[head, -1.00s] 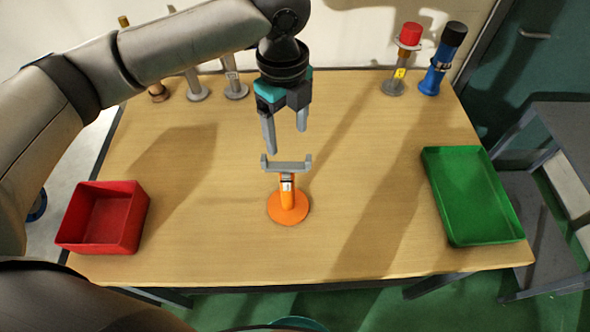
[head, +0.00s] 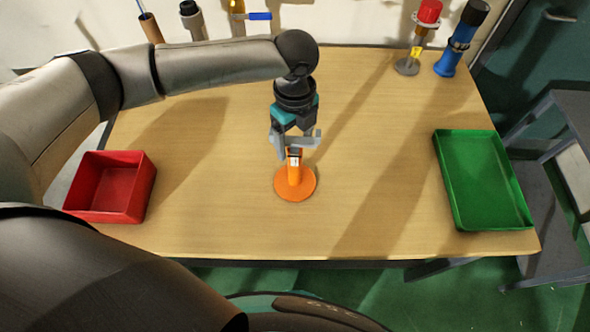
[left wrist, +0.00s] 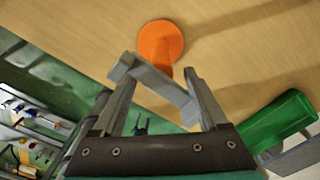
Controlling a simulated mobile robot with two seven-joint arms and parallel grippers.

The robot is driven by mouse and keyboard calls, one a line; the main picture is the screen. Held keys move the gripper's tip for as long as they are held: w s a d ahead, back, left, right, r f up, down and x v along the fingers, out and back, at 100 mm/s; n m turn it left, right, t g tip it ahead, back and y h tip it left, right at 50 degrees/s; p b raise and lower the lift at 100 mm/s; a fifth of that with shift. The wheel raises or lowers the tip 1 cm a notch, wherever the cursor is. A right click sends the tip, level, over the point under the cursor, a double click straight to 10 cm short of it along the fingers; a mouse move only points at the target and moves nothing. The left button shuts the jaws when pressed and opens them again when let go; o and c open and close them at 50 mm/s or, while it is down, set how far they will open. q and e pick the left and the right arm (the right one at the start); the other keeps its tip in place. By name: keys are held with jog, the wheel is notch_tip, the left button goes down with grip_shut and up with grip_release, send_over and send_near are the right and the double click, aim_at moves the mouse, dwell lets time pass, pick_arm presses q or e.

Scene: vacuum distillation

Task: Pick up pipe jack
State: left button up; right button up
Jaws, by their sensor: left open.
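The pipe jack (head: 294,181) stands upright on the table, with a round orange base, an orange post and a grey bracket-shaped top. My left gripper (head: 293,150) is open at the jack's grey top, its fingers pointing down. In the left wrist view, the jack's orange base (left wrist: 160,42) lies beyond the fingertips, and its grey bracket (left wrist: 158,84) crosses between the two open fingers of my left gripper (left wrist: 155,85). I cannot tell whether a finger touches the bracket. My right gripper is not in view.
A red bin (head: 112,186) stands at the left of the table and a green tray (head: 483,180) at the right. A red-topped stand (head: 418,40) and a blue cylinder (head: 461,40) stand at the back right. The table around the jack is clear.

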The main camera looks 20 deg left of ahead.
aim_at(295, 167)
pick_arm(q)
jog(key=shift+f, duration=1.35)
grip_shut()
jog(key=shift+r, duration=0.1)
